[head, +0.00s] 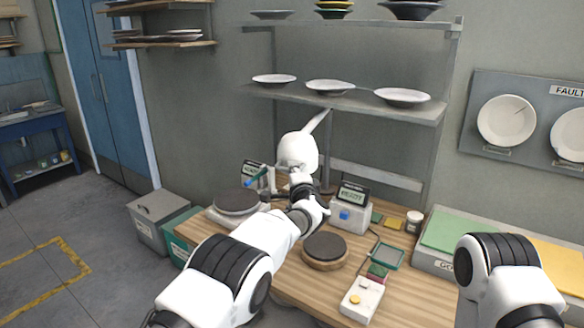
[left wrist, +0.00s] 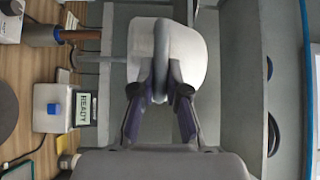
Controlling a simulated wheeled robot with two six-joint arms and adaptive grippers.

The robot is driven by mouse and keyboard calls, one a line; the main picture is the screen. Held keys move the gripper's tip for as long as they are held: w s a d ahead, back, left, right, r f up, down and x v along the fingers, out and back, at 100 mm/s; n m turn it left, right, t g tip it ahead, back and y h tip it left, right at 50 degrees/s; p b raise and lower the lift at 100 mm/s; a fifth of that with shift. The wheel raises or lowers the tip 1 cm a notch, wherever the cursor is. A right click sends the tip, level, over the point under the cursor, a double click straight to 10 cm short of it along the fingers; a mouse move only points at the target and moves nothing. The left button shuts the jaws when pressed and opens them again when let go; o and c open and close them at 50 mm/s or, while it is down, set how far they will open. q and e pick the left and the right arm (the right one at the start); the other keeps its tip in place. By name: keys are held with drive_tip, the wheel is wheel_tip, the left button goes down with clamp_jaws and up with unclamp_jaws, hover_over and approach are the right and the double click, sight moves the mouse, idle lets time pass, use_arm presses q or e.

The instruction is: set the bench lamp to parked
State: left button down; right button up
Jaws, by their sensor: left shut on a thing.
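The bench lamp's white head (head: 298,150) stands above the back of the wooden bench, with a pale arm rising up and to the right behind it. My left gripper (head: 300,178) is just below the head, in front of it. In the left wrist view, the white head (left wrist: 140,50) fills the upper middle, with a grey curved handle (left wrist: 183,45) across it. My left gripper (left wrist: 160,97) is shut on this handle's end. The lamp's base and lower joints are mostly hidden by my arm. My right gripper is outside both views.
A box with a READY display (head: 351,214) and blue button stands right of my gripper. A dark-topped turntable (head: 236,202) is at left, and another round pad (head: 324,250) is nearer. Plates line the grey shelf (head: 350,96) behind. A white button box (head: 362,300) sits in front.

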use_arm(q)
drive_tip(key=shift+s+d, duration=0.1)
drive_tip(key=shift+d, duration=0.35)
drive_tip(key=shift+a, duration=0.1)
drive_tip(key=c, duration=1.2)
unclamp_jaws()
